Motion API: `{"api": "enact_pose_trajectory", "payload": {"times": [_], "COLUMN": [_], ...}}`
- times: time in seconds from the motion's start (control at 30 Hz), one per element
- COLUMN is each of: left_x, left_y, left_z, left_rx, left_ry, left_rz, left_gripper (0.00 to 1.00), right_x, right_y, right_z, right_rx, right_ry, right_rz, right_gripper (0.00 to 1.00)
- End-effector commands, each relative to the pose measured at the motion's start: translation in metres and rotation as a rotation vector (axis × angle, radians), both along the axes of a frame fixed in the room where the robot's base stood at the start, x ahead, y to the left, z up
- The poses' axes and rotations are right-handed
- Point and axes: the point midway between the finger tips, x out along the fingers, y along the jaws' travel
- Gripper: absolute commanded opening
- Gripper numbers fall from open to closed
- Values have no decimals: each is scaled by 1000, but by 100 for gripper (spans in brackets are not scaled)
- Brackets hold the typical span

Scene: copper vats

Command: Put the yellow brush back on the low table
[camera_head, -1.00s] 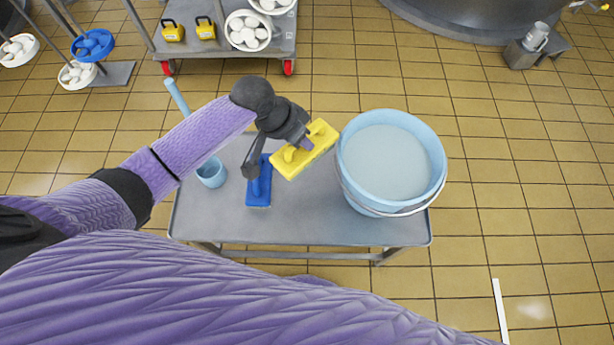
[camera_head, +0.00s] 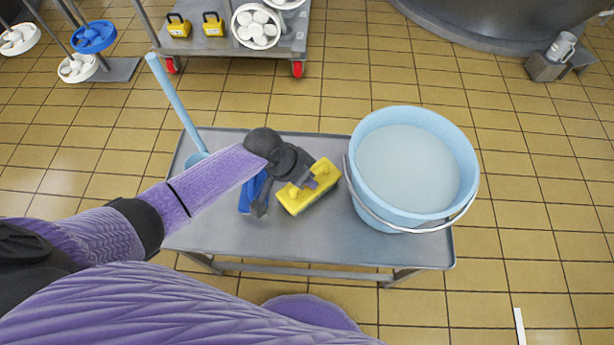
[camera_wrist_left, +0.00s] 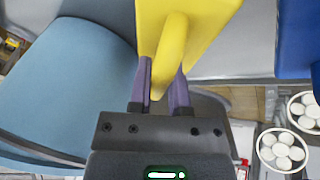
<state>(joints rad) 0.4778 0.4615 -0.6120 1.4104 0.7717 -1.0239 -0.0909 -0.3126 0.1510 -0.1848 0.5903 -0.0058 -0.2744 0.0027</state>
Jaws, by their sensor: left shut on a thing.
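The yellow brush (camera_head: 318,192) is in my left gripper (camera_head: 296,190), over the low grey table (camera_head: 290,243). In the left wrist view the gripper's fingers (camera_wrist_left: 160,88) close on the handle of the yellow brush (camera_wrist_left: 205,22). I cannot tell from these views whether the brush touches the tabletop. A blue brush (camera_head: 248,197) lies on the table just left of the yellow one, partly hidden by my gripper and arm. It also shows at the right edge of the left wrist view (camera_wrist_left: 297,40). My right gripper is not in view.
A light blue bucket (camera_head: 400,215) with pale contents stands on the table's right, close to the yellow brush. A blue long-handled scoop (camera_head: 172,100) is at the left end. The table's front strip is bare. A cart (camera_head: 222,45) with yellow padlocks stands behind.

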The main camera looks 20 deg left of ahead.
Motion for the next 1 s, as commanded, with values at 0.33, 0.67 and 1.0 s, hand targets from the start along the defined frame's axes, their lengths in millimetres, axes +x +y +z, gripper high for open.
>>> {"api": "enact_pose_trajectory", "payload": {"times": [0.33, 0.67, 1.0], "left_x": [0, -6, -27], "left_y": [0, 10, 38], "left_z": [-2, 35, 107], "left_rx": [0, 3, 1], "left_ry": [0, -6, -3], "left_rz": [0, 1, 0], "left_gripper": [58, 58, 58], "right_x": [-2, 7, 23], "right_y": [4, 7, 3], "right_z": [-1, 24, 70], "right_rx": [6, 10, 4], "right_ry": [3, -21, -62], "right_rz": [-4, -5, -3], "right_gripper": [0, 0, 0]}}
